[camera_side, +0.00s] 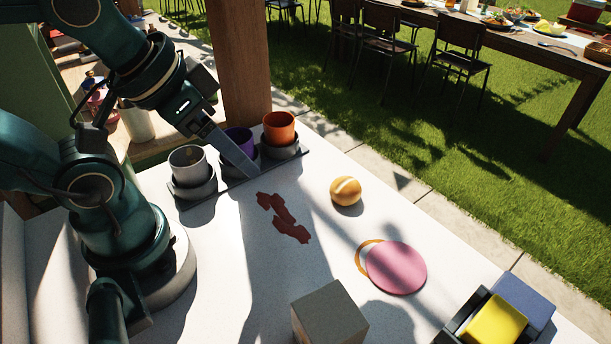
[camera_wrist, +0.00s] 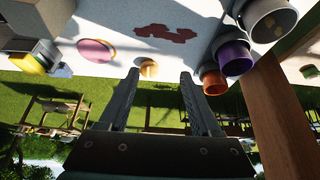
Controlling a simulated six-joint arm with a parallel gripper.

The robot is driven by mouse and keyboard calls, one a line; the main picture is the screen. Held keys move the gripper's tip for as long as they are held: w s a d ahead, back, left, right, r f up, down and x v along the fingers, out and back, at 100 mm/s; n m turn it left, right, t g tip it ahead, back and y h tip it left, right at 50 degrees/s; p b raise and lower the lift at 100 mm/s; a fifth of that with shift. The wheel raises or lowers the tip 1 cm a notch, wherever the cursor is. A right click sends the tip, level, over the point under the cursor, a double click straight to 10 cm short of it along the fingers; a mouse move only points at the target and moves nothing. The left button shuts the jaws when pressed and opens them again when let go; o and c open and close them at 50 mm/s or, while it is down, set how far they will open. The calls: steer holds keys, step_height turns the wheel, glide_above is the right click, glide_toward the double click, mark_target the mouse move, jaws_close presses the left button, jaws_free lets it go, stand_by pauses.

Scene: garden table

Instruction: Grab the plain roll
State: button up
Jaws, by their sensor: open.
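The roll (camera_side: 346,190) is a round golden-brown bun with a pale stripe across its top. It sits on the white tabletop right of the middle in the side view. In the wrist view the roll (camera_wrist: 148,68) shows small, between the fingers and well beyond them. My gripper (camera_side: 258,174) is in the air near the row of cups, up and left of the roll in the side view, touching nothing that I can make out. Its fingers (camera_wrist: 159,75) stand apart in the wrist view, with nothing between them.
Grey, purple and orange cups (camera_side: 279,128) stand in a dark holder near my gripper. A pink disc (camera_side: 397,268) partly covers an orange ring. A grey block (camera_side: 329,316) and a bin with yellow and blue blocks (camera_side: 496,322) are in front. A red-brown stain (camera_side: 284,219) marks the table.

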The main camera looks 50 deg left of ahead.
steer(key=o, duration=0.4)
steer(key=shift+c, duration=0.2)
